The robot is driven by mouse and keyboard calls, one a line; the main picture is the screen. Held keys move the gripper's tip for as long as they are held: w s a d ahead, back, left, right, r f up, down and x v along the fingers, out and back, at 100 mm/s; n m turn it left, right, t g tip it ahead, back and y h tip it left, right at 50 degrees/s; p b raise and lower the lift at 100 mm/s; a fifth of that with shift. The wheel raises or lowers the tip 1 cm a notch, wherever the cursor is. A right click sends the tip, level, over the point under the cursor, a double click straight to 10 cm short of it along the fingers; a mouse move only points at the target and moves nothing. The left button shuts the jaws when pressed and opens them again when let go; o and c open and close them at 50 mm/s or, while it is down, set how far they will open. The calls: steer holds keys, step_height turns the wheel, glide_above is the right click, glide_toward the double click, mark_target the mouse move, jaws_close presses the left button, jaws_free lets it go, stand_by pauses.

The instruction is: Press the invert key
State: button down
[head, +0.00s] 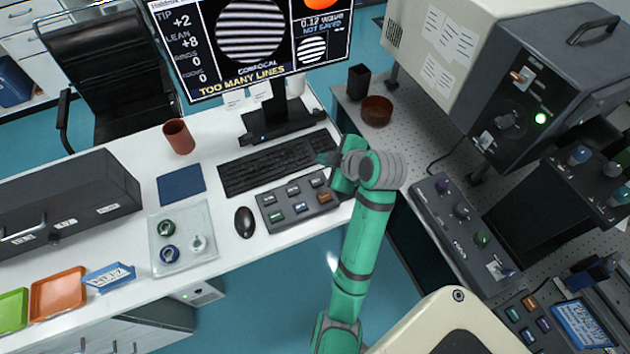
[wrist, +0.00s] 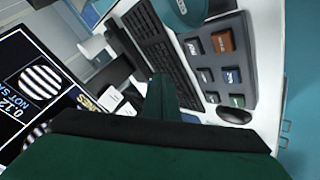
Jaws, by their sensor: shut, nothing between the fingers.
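A grey key box (head: 267,209) lies on the white desk, right of the mouse. It has two rows of keys: dark grey ones behind, then green, blue and brown (head: 324,197) in front. The key labels are too small to read, so I cannot tell which is the invert key. The key box also shows in the wrist view (wrist: 247,60). My gripper (head: 326,158) is shut and empty. It appears above the right end of the keyboard, behind the key box and apart from the keys. In the wrist view my gripper (wrist: 160,97) points across the keyboard.
The keyboard (head: 262,170) lies behind the key box and the mouse (head: 244,222) to its left. The monitor (head: 265,45) reads "TOO MANY LINES" and "NOT SAVED". A clear tray (head: 183,238) holds small round parts. A second control box (head: 465,225) stands on the right table.

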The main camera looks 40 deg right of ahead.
glide_above(319, 184)
steer(key=f, duration=0.6)
steer(key=shift+w+a+f, duration=0.1)
steer(key=shift+w, duration=0.1)
steer(key=shift+s+f, duration=0.1)
steer(key=shift+f, duration=0.7)
steer(key=shift+f, duration=0.15)
stand_by(1.1)
steer(key=shift+f, duration=0.3)
steer(key=shift+f, duration=0.4)
stand_by(0.7)
stand_by(0.3)
steer(key=shift+r, duration=0.85)
steer(key=shift+r, duration=2.5)
